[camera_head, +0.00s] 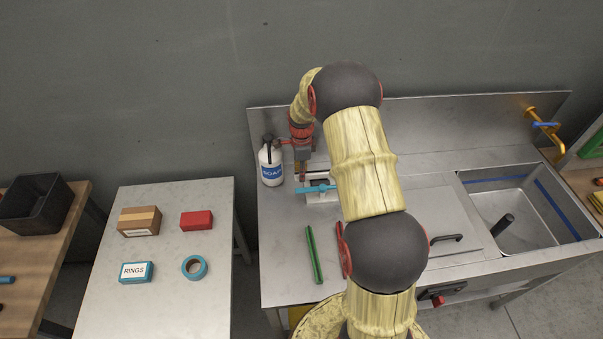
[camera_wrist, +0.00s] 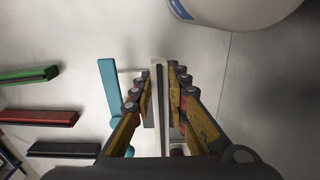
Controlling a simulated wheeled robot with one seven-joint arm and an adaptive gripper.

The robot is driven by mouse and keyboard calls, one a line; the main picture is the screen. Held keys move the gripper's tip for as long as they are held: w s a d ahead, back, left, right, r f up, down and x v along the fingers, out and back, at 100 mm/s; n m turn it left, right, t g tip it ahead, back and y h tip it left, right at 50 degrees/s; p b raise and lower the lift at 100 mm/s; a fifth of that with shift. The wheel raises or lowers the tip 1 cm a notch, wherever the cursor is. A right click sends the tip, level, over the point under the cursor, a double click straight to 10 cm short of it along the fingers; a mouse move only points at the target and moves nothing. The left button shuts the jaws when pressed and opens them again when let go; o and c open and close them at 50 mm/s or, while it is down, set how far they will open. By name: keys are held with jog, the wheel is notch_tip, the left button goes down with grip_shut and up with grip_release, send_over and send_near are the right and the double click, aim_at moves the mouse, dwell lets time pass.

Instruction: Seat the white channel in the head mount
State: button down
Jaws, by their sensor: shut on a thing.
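My gripper (camera_wrist: 157,92) points down over the steel counter and is shut on the white channel (camera_wrist: 158,115), a long narrow bar between its fingers. The white channel is hard to make out in the head view. I cannot tell whether it touches the block.
A soap bottle (camera_head: 271,164) stands close left of my gripper. Green (camera_head: 314,254) and red (camera_wrist: 38,117) channels and a black one (camera_wrist: 62,150) lie apart on the counter. A sink (camera_head: 507,215) is at right. A side table (camera_head: 160,300) holds boxes and a tape roll.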

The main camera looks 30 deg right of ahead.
jog(key=shift+f+b, duration=0.6)
jog(key=shift+f, duration=0.75)
dwell(1.5)
jog(key=c, duration=1.7)
grip_release()
jog(key=o, duration=0.3)
jog(key=shift+o, duration=1.2)
jog(key=shift+r, duration=0.15)
jog(key=shift+r+p, duration=2.3)
jog(key=shift+r, duration=1.6)
